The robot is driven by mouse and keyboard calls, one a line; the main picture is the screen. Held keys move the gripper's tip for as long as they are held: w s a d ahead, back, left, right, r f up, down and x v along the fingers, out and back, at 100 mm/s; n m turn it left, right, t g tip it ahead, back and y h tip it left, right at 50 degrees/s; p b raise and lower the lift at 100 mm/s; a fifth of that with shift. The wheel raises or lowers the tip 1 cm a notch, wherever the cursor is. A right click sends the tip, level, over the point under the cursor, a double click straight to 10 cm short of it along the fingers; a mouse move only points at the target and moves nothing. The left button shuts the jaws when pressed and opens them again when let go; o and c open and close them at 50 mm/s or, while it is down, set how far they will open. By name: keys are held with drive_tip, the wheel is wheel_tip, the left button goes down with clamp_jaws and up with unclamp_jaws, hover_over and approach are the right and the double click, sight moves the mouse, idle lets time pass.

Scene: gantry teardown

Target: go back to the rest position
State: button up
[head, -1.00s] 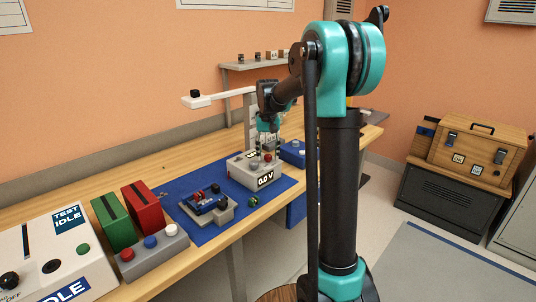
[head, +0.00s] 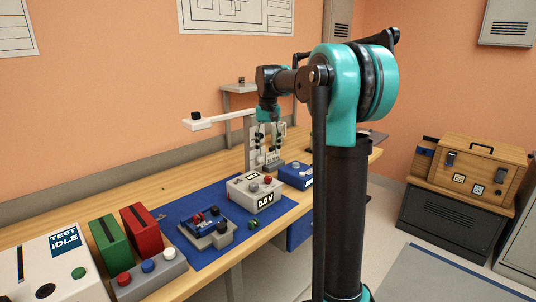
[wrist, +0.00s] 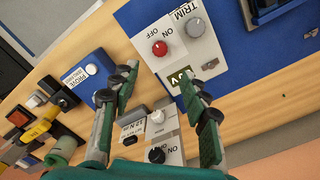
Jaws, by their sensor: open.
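My gripper (head: 267,138) hangs open and empty above the bench, pointing down, behind and above the grey meter box (head: 254,192) with the "0.0 V" display. The wrist view shows both fingers apart with nothing between them (wrist: 158,88). The meter box also shows in the wrist view (wrist: 178,45), with a red knob and a grey knob on its top. My arm reaches back over the bench, bent at the elbow.
The meter box and a fixture with a blue board (head: 205,226) stand on the blue mat (head: 172,212). A blue box (head: 296,176) stands to the right. A white overhanging arm (head: 218,121) is left of my gripper. Green (head: 110,243) and red (head: 145,227) blocks stand at left.

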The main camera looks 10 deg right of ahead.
drive_tip(key=s+d+f+t, duration=0.2)
drive_tip(key=s+f, duration=1)
drive_tip(key=s, duration=0.3)
drive_tip(key=s+d+f+n+t, duration=0.1)
drive_tip(key=s+d+f+t, duration=0.1)
drive_tip(key=s+f, duration=1.1)
drive_tip(key=shift+s+f+n, duration=0.15)
drive_tip(key=shift+s+n, duration=0.15)
drive_tip(key=shift+s, duration=0.75)
